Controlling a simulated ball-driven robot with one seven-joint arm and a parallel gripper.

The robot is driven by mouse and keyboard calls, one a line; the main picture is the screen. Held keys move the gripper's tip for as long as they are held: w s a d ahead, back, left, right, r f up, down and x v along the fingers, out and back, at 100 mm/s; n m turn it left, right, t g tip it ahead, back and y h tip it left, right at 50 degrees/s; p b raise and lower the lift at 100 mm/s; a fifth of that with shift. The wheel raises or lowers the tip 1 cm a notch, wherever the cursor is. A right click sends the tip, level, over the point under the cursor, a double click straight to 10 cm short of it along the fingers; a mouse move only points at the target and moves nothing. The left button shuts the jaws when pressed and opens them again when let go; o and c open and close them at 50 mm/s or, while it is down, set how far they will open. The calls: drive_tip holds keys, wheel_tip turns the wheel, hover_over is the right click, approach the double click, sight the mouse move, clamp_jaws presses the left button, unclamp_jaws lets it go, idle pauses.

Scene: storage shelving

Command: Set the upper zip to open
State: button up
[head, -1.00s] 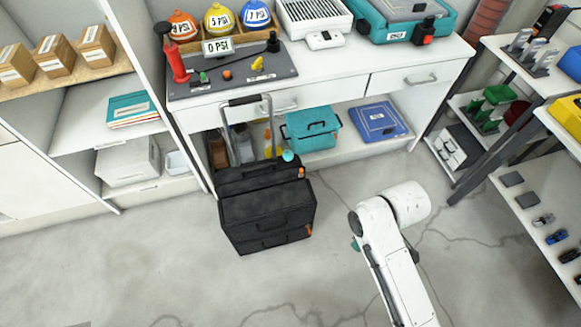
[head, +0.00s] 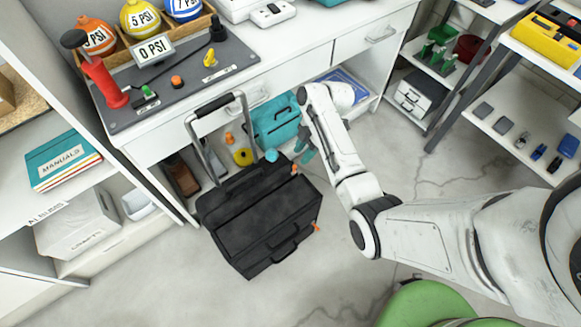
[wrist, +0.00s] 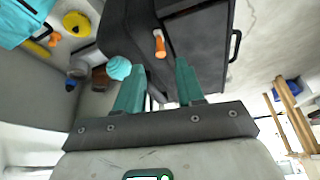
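The black wheeled bag (head: 262,215) stands on the floor with its metal pull handle (head: 216,125) raised. The upper zip's orange pull (head: 294,170) is at the bag's right upper edge. A lower orange pull (head: 317,228) is on the same side, further down. In the wrist view the black bag (wrist: 203,45) fills the upper middle, and one orange pull (wrist: 160,45) shows beyond the fingertips, between them. My gripper (wrist: 158,75) has its two teal fingers apart with nothing between them. In the head view my gripper (head: 306,150) is just above and right of the upper pull.
A turquoise case (head: 272,120) and a yellow roll (head: 242,157) are on the low shelf behind the bag. A turquoise ball-like item (head: 271,155) is by the bag's top. The white workbench (head: 290,65) overhangs behind. Open floor (head: 345,250) lies to the right.

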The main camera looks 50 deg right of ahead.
sight(294, 172)
drive_tip(key=b+x, duration=0.1)
drive_tip(key=x, duration=0.7)
drive_tip(key=shift+f+b, duration=0.1)
drive_tip(key=shift+b, duration=0.25)
drive_tip(key=shift+c, duration=0.4)
clamp_jaws()
